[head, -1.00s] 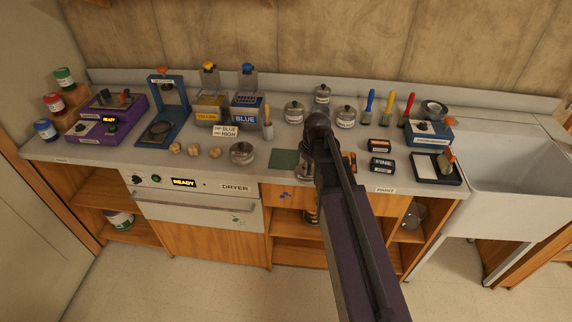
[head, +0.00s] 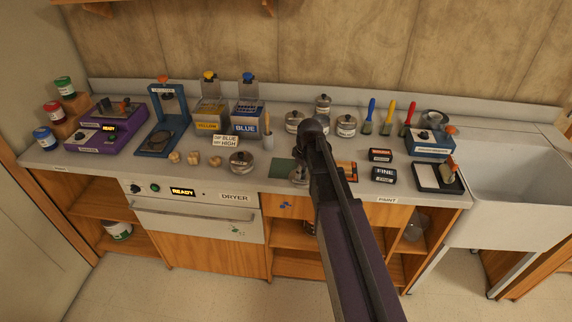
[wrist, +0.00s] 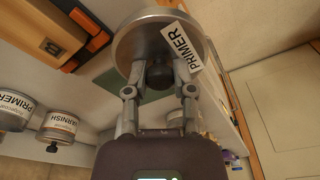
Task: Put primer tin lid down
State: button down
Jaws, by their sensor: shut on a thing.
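The primer tin lid (wrist: 152,38) is a round grey metal disc with a white PRIMER tag. My gripper (wrist: 158,82) is shut on its dark knob in the wrist view. The green mat (wrist: 140,85) shows behind the lid. In the head view the lid (head: 298,177) is partly hidden by my arm, at the right side of the green mat (head: 280,171) near the counter's front edge. My fingers are hidden there. I cannot tell whether the lid touches the surface.
Lidded tins (head: 346,126) stand behind my arm, and another tin (head: 241,162) stands left of the mat. Dark blocks (head: 383,175) and a black tray (head: 437,178) lie to the right. A sink (head: 510,165) is at the far right.

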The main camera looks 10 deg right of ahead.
send_over(284, 168)
jog(key=s, duration=0.1)
jog(key=shift+s+d+f+b, duration=0.15)
jog(key=shift+d+f+b, duration=0.25)
jog(key=shift+f, duration=0.1)
jog(key=shift+w+a, duration=0.1)
jog(key=shift+w, duration=0.3)
jog(key=shift+w+a+f, duration=0.1)
jog(key=shift+w+f, duration=0.1)
jog(key=shift+w, duration=0.15)
jog(key=shift+s+f+b, duration=0.15)
jog(key=shift+f+b, duration=1.5)
jog(key=shift+b, duration=0.2)
jog(key=shift+f, duration=0.2)
jog(key=shift+c, duration=2.3)
grip_release()
jog(key=shift+r, duration=0.1)
jog(key=shift+r, duration=0.1)
